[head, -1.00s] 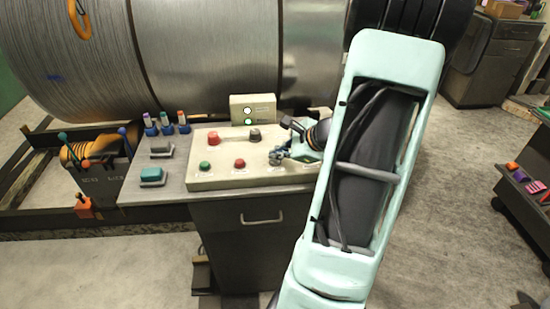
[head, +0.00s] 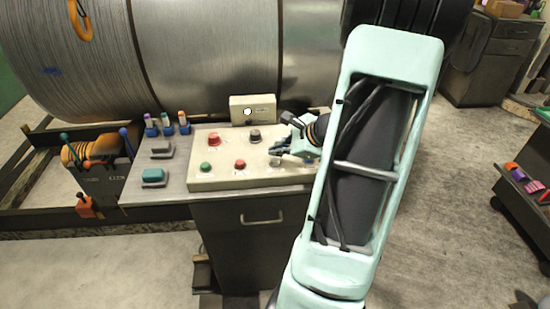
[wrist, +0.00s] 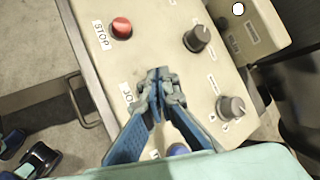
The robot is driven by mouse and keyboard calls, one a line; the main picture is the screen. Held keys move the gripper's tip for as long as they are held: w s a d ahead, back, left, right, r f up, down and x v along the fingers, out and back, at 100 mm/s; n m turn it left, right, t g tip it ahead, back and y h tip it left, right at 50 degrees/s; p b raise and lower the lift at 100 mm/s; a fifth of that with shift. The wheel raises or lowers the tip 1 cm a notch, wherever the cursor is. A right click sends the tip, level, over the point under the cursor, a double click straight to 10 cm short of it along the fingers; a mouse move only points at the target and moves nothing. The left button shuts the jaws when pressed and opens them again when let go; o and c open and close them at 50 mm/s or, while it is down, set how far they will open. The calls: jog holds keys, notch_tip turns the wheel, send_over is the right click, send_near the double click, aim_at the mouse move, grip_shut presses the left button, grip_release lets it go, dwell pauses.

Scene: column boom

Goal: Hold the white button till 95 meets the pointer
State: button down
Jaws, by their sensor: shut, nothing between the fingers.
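My gripper (head: 277,149) is shut and empty, with its tips over the front row of the control panel (head: 222,182). A pale button (head: 275,162), apparently the white one, shows just below the tips in the head view, and the tips look slightly above it. In the wrist view my gripper (wrist: 160,76) covers the spot beside the JOG label, so the button is hidden there. The drum (head: 205,60) carries a small blue mark (head: 52,71) at its left. I cannot read the number 95 or make out the pointer.
The panel also bears a red STOP button (wrist: 121,27), a green button (head: 205,167), a blue button (wrist: 178,149) and two dark knobs (wrist: 198,38) (wrist: 231,107). A small box (head: 253,109) behind has one white lamp lit. Coloured pens (head: 167,123) stand left.

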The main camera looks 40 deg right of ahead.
aim_at(276, 160)
jog(key=shift+r, duration=0.1)
notch_tip(276, 160, up, 5)
jog(key=p, duration=0.3)
jog(key=shift+p, duration=0.35)
jog(key=shift+w, duration=0.1)
dwell(0.6)
